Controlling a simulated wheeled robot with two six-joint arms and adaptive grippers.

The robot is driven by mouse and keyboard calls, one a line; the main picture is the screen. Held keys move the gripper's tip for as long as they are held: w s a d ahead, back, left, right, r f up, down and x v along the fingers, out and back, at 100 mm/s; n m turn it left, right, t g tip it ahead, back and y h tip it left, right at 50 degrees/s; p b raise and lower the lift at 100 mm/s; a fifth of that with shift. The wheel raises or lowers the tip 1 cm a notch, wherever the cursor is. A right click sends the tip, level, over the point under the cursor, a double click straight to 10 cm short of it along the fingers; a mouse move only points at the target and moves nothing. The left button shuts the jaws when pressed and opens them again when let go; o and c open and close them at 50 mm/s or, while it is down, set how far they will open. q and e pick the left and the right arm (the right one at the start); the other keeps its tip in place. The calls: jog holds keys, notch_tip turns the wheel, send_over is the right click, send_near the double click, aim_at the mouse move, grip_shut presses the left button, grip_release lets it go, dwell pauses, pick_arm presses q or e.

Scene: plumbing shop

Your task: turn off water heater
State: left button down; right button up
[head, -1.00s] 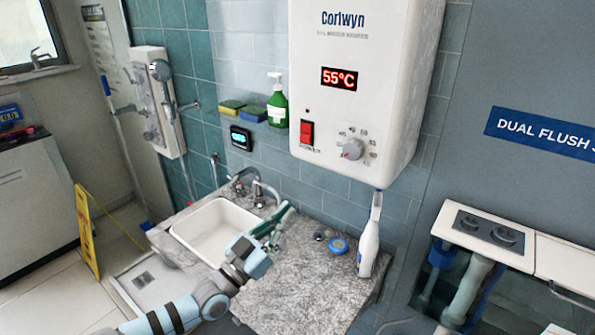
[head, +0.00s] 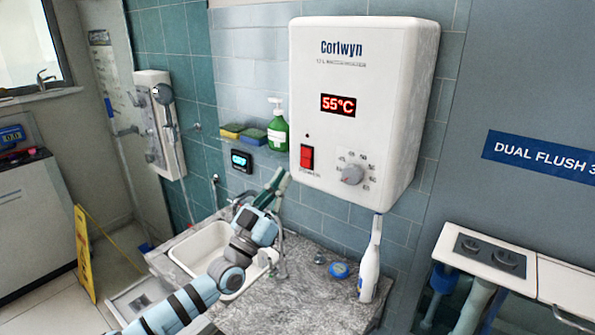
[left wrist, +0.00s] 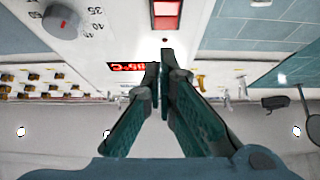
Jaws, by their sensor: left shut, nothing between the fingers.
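The white water heater (head: 375,110) hangs on the tiled wall, its display (head: 338,104) lit red at 55°C. Its red power switch (head: 307,157) is at the lower left of the front, with a small red light above it. The grey temperature knob (head: 352,174) is to the right of the switch. My left gripper (head: 277,183) is shut and empty, below and left of the switch and apart from it in the head view. In the left wrist view the shut fingertips (left wrist: 160,65) point toward the heater front, with the switch (left wrist: 166,14) and knob (left wrist: 62,20) at the top.
A sink (head: 205,250) in a stone counter (head: 255,310) lies below my left arm. A green soap bottle (head: 278,128) and sponges (head: 253,136) sit left of the heater. A spray bottle (head: 370,268) and a blue round item (head: 339,270) stand on the counter.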

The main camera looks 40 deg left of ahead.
aim_at(308, 154)
pick_arm(q)
jog(key=w+b, duration=0.3)
jog(key=w, duration=0.2)
jog(key=shift+w+r, duration=0.1)
jog(key=shift+w, duration=0.3)
jog(key=shift+a+r, duration=0.1)
